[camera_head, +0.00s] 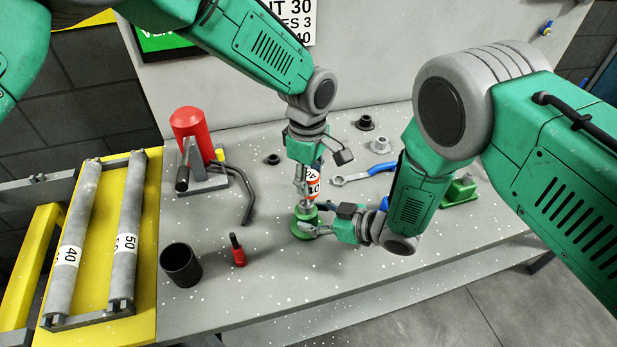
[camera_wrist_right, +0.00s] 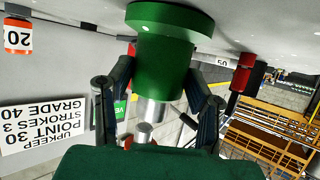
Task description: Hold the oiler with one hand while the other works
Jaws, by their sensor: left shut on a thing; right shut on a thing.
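The oiler (camera_head: 302,231) has a green round body and a silver upper part, and stands on the grey bench in the head view. Its green body (camera_wrist_right: 165,52) and silver part (camera_wrist_right: 150,110) appear inverted in the right wrist view. My right gripper (camera_head: 318,226) is shut on the green body from the right, with a finger on each side in the wrist view (camera_wrist_right: 158,70). My left gripper (camera_head: 303,190) comes down from above and is shut at the oiler's silver top. Its exact contact is too small to tell.
An orange-and-white labelled can (camera_head: 314,186) stands behind the left gripper. A red press (camera_head: 190,125), dark cup (camera_head: 181,265) and red-handled tool (camera_head: 237,252) are to the left. A blue-ended wrench (camera_head: 365,174) lies behind. A yellow roller stand (camera_head: 145,285) adjoins the bench. The front bench is clear.

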